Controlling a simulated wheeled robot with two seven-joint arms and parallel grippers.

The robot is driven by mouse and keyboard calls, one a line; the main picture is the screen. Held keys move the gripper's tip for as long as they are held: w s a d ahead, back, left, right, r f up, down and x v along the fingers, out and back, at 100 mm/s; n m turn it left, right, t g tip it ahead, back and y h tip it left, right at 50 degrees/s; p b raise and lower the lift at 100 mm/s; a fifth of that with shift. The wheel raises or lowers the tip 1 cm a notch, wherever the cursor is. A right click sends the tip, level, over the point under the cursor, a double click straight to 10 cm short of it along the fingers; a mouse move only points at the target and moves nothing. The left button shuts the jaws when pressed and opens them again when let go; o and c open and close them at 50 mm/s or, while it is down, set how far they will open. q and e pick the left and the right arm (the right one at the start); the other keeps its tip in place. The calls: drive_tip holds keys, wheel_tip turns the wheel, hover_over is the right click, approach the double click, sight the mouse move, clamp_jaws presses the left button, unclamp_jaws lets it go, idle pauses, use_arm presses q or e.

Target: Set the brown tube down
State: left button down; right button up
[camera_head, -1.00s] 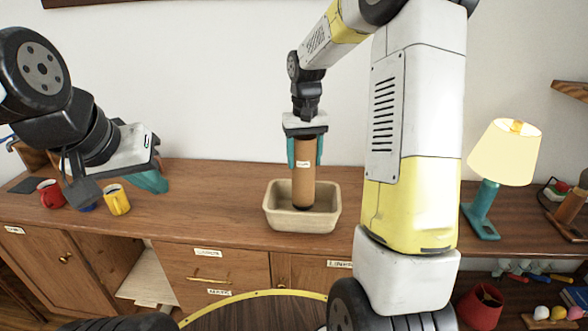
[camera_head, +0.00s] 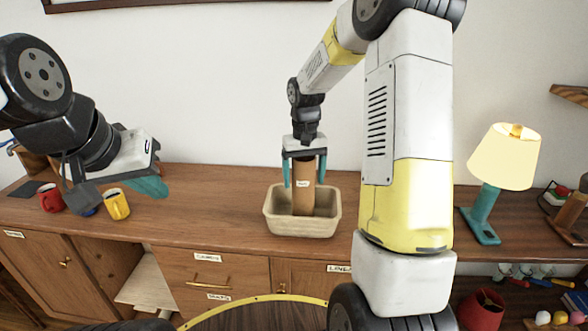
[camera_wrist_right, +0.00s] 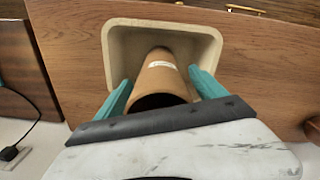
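The brown tube (camera_head: 304,197) with a small white label stands upright in a tan basin (camera_head: 303,229) on the wooden counter. Its lower end is hidden behind the basin's front wall. My right gripper (camera_head: 305,181) points down over the tube, with one teal finger on each side and a gap to the tube on both sides. The right wrist view shows the tube (camera_wrist_right: 162,78) between the spread fingers, inside the basin (camera_wrist_right: 118,42). My left gripper (camera_head: 148,187) hangs at the left over the counter, seen from the side; its opening does not show.
A red mug (camera_head: 50,197) and a yellow mug (camera_head: 117,204) stand at the left, near my left gripper. A lamp with a teal base (camera_head: 484,217) stands at the right. The counter (camera_head: 210,212) between the yellow mug and basin is clear.

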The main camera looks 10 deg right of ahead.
wheel_tip(320, 180, up, 12)
drive_tip(key=s+a+r+t+y, duration=0.1)
drive_tip(key=s+r+t, duration=0.1)
drive_tip(key=s, duration=1)
drive_tip(key=s+a+r+t+y, duration=0.1)
drive_tip(key=s+r+t, duration=0.2)
drive_tip(key=s, duration=0.9)
drive_tip(key=shift+r+t, duration=0.2)
drive_tip(key=shift+t, duration=0.4)
drive_tip(key=shift+a, duration=0.1)
